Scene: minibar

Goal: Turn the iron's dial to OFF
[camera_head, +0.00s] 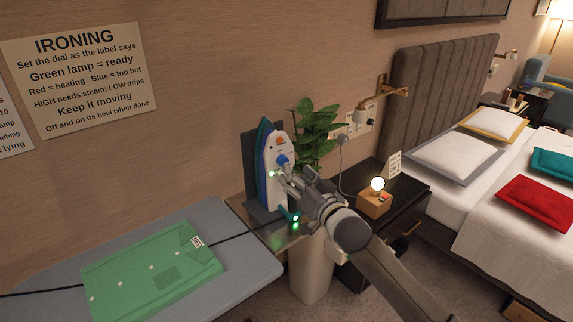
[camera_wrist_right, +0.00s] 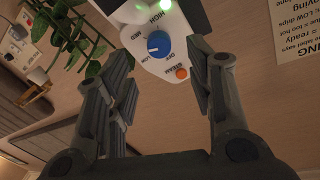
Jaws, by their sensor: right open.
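The iron (camera_head: 266,180) stands upright on its heel on a small stand beside the ironing board, its white top facing my right arm. Its blue dial (camera_head: 283,161) shows close in the right wrist view (camera_wrist_right: 159,45), with OFF, LOW, MED and HIGH printed around it and an orange STEAM button (camera_wrist_right: 182,73) beside it. A green lamp (camera_wrist_right: 165,4) glows on the iron. My right gripper (camera_head: 283,173) is close in front of the dial. In the wrist view its fingers (camera_wrist_right: 165,85) are spread wide, with nothing between them touching. The left gripper is not in view.
The ironing board (camera_head: 240,262) holds a folded green garment (camera_head: 150,270) at the left. A plant (camera_head: 316,130) stands behind the iron. A cord crosses the board.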

